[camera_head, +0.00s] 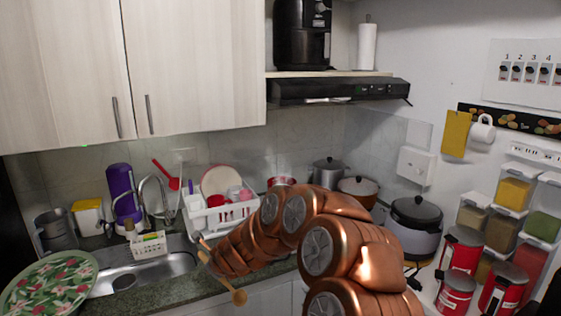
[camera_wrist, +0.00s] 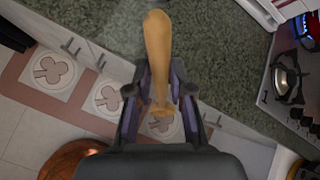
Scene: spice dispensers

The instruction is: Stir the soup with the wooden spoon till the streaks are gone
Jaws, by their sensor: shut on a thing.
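My gripper (camera_wrist: 158,92) is shut on the wooden spoon (camera_wrist: 158,45), which lies between its fingers over the counter edge in the wrist view. In the head view the copper arm reaches left across the counter, and wooden ends of the spoon (camera_head: 238,297) show beside the arm's far end; the arm hides most of the gripper. A grey lidded pot (camera_head: 330,172) and an orange-brown pot (camera_head: 357,188) stand at the back corner behind the arm. No soup surface or streaks are visible, and I cannot tell which pot holds the soup.
The wrist view shows a burner (camera_wrist: 284,80) and a blue flame (camera_wrist: 307,28) at right. A sink (camera_head: 150,272) and white dish rack (camera_head: 218,214) are left of the arm. A rice cooker (camera_head: 413,240) and red canisters (camera_head: 461,250) stand at right.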

